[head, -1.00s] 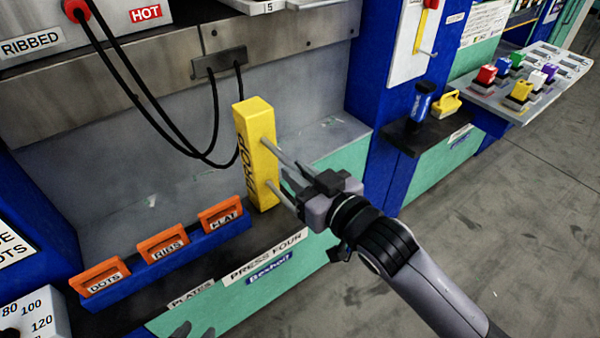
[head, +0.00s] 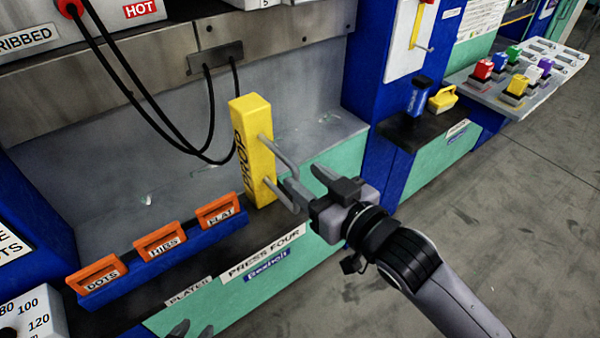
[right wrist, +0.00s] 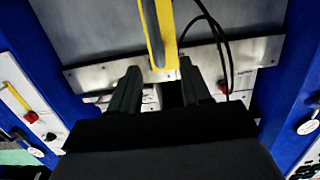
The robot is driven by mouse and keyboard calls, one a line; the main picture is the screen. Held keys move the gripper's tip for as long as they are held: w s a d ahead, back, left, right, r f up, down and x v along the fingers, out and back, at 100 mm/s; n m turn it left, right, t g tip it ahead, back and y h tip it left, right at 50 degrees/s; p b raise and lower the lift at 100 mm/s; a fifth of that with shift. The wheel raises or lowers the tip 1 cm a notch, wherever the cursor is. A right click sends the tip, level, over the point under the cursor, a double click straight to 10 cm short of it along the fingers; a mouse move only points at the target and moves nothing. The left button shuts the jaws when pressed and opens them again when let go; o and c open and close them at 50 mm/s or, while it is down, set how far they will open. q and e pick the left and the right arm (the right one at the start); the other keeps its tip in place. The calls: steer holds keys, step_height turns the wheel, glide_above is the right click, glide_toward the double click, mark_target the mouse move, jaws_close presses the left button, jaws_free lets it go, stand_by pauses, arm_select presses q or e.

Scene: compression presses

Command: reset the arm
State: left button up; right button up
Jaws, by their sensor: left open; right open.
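The yellow prop block (head: 253,150) stands upright on the ledge of the press, with a grey handle (head: 283,153) on its right side. My right gripper (head: 301,176) is open beside the handle, its fingers pointing at the prop; I cannot tell whether a finger touches the handle. In the right wrist view the two fingers (right wrist: 160,78) are apart with nothing seen held, and the yellow prop (right wrist: 156,30) is beyond them. Only the tips of my left gripper (head: 190,331) show at the bottom edge of the head view.
Orange-handled plates marked DOTS (head: 97,274), RIBS (head: 161,242) and FLAT (head: 216,211) sit in a blue rack at the left. Black cables (head: 152,120) hang behind the prop. A side shelf (head: 425,128) holds a blue item and a yellow item. Open floor (head: 500,220) lies at right.

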steer(key=s+d+f+m+g+h, duration=0.1)
steer(key=s+d+f+h, duration=0.1)
steer(key=s+d+f, duration=0.3)
steer(key=s+d+f+m+g+h, duration=0.1)
steer(key=s+d+f, duration=0.4)
steer(key=f, duration=0.7)
steer(key=s+d+f+m+h, duration=0.2)
steer(key=s+d+f+h, duration=0.2)
steer(key=s+d+f, duration=0.2)
step_height(320, 180, down, 3)
steer(key=shift+d+r+m+g, duration=0.1)
steer(key=shift+d+m+g, duration=0.3)
steer(key=shift+d, duration=0.55)
steer(key=shift+c, duration=0.5)
